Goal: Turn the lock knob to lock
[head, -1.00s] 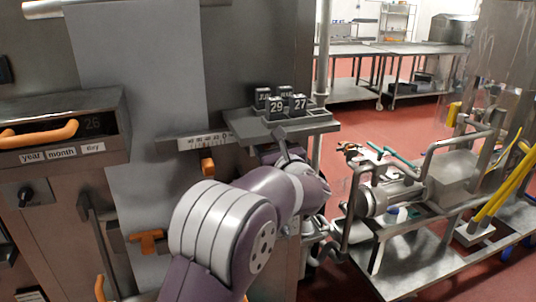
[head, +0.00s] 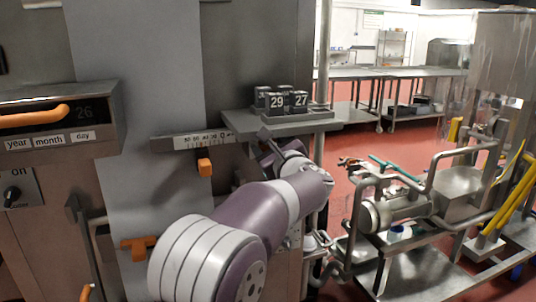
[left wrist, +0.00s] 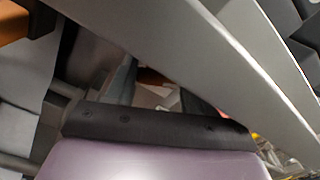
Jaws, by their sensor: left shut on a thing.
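My left gripper (head: 270,150) reaches under the small shelf at the right side of the machine; it is shut, and my wrist largely hides its fingertips in the head view. In the left wrist view the dark fingers (left wrist: 155,88) stand beyond the purple wrist, below a slanting grey edge. A small orange-brown patch (left wrist: 152,76) shows between them, seemingly the lock knob, mostly hidden. I cannot make out the knob's angle. My right gripper is not in view.
The shelf (head: 240,122) with number blocks (head: 276,101) is close above my gripper. A scale (head: 190,141) with an orange slider (head: 204,165) is to the left. An orange T-handle (head: 138,245) sits lower left. A pump cart (head: 415,265) stands at right.

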